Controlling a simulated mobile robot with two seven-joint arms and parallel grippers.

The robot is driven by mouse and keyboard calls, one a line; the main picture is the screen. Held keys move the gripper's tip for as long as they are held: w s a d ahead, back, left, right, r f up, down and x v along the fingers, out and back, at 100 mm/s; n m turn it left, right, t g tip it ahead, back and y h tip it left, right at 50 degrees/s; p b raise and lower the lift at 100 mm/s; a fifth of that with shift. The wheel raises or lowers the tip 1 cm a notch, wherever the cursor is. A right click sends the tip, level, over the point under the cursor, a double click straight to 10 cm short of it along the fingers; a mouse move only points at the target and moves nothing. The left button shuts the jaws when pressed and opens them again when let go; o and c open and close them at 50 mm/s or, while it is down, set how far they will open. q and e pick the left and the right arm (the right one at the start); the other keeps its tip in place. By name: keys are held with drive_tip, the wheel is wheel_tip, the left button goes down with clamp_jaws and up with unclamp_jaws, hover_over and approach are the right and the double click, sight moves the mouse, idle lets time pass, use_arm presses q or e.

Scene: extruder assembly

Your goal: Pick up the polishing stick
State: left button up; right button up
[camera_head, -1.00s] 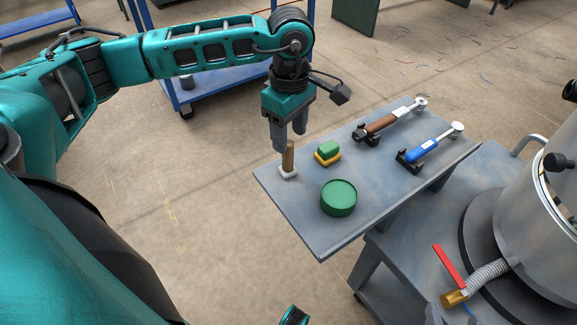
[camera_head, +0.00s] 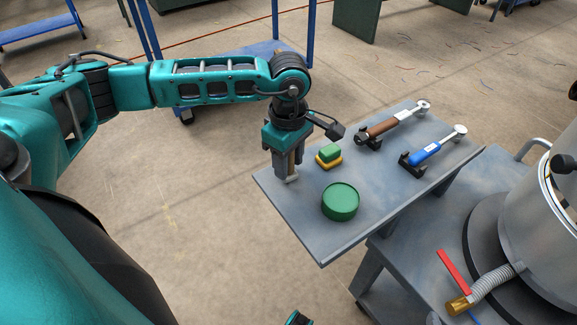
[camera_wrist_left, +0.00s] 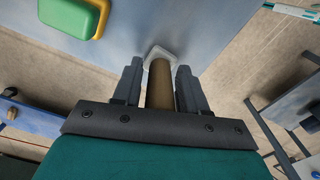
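The polishing stick, a brown upright cylinder (camera_head: 292,163), stands in a small pale holder (camera_head: 291,179) at the near left corner of the grey table. In the left wrist view the stick (camera_wrist_left: 160,85) rises from the pale holder (camera_wrist_left: 161,52) between my fingers. My left gripper (camera_head: 287,172) points down around the stick, with one finger on each side. In the wrist view the left gripper (camera_wrist_left: 160,70) is open, with narrow gaps between fingers and stick. The fingers hide much of the stick in the head view.
A green and yellow block (camera_head: 329,156) is close to the right of my left gripper. A round green tin (camera_head: 340,201) stands nearer the front. Brown-handled (camera_head: 385,126) and blue-handled (camera_head: 426,152) tools rest in black holders behind. A metal vessel (camera_head: 541,215) stands at right.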

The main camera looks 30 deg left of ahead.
use_arm(q)
clamp_jaws()
drive_tip(key=shift+r, duration=0.15)
